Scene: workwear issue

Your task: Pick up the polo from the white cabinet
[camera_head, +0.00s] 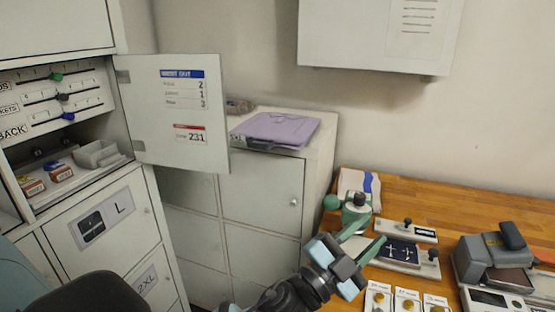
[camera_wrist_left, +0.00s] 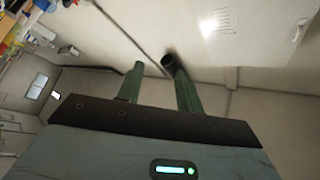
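The polo (camera_head: 280,127) is a folded lilac garment lying flat on top of the white cabinet (camera_head: 262,190), in the middle of the head view. My left gripper (camera_head: 376,230) has green fingers and is in front and to the right of the cabinet, over the wooden bench's left end. It is well apart from the polo. Its two fingers stand apart with nothing between them, and they show apart in the left wrist view (camera_wrist_left: 160,68) too. The polo cannot be made out in the wrist view. My right gripper is not in view.
An open locker door (camera_head: 175,112) stands just left of the polo and partly hides the cabinet's left side. A dark item (camera_head: 238,105) lies behind the polo. A wall box (camera_head: 375,35) hangs above. The wooden bench (camera_head: 450,205) holds devices, a folded cloth and small cards.

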